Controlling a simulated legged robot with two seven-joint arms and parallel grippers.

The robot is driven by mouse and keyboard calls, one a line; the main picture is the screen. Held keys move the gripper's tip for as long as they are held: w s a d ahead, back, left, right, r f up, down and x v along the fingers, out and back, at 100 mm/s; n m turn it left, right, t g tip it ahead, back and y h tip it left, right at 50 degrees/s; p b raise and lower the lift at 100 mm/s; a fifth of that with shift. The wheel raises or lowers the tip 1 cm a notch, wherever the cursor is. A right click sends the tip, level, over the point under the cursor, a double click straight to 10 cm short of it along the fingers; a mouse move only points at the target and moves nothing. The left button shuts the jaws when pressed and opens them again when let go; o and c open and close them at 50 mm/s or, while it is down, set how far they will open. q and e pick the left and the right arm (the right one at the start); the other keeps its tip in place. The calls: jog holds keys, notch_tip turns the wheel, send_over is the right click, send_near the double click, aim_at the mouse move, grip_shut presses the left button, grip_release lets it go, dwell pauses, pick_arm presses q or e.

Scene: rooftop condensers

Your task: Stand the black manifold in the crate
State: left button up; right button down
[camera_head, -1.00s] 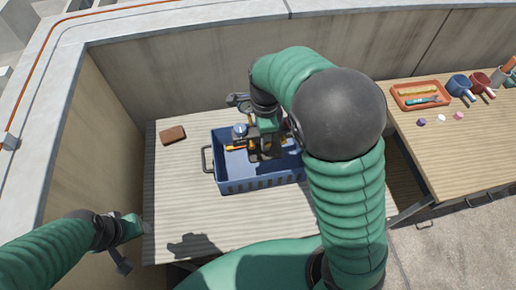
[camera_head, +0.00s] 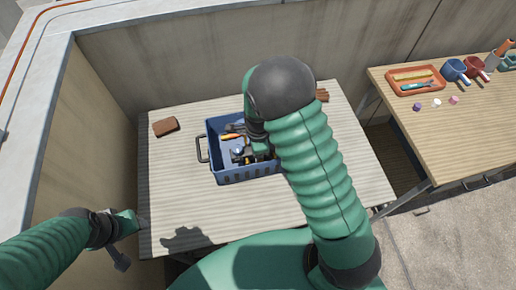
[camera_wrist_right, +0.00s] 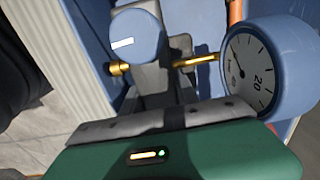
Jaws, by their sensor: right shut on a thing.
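The blue crate (camera_head: 230,177) stands on the slatted table, partly hidden by my right arm. My right gripper (camera_head: 257,152) is low at the crate, its fingers mostly hidden by the arm in the head view. In the right wrist view the gripper (camera_wrist_right: 165,92) is shut on the black manifold, whose dark body shows only in part. A blue knob (camera_wrist_right: 138,38), brass fittings and a blue-rimmed gauge (camera_wrist_right: 255,70) show by the fingers. Whether the manifold touches the crate floor or stands upright, I cannot tell. My left gripper (camera_head: 122,245) is left of the table, away from the crate; its jaws are unclear.
An orange-handled thing (camera_head: 231,136) lies in the crate. A brown block (camera_head: 166,126) is at the table's back left, another brown thing (camera_head: 322,95) at the back right. A side table holds an orange tray (camera_head: 415,89) and cups. The table's front is clear.

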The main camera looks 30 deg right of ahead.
jog(key=shift+a+r, duration=0.1)
jog(key=shift+a, duration=0.05)
jog(key=c, duration=1.2)
grip_release()
notch_tip(320, 180, up, 12)
jog(key=shift+s+f+p, duration=0.1)
jog(key=shift+p, duration=0.7)
jog(key=shift+s+r+n, duration=0.2)
jog(key=shift+s+n, duration=0.05)
jog(key=shift+n, duration=0.25)
jog(key=s+a+r+n+t, duration=0.2)
jog(key=s+n, duration=0.8)
jog(key=n, duration=1)
jog(key=shift+a+t, duration=0.15)
jog(key=shift+t, duration=0.15)
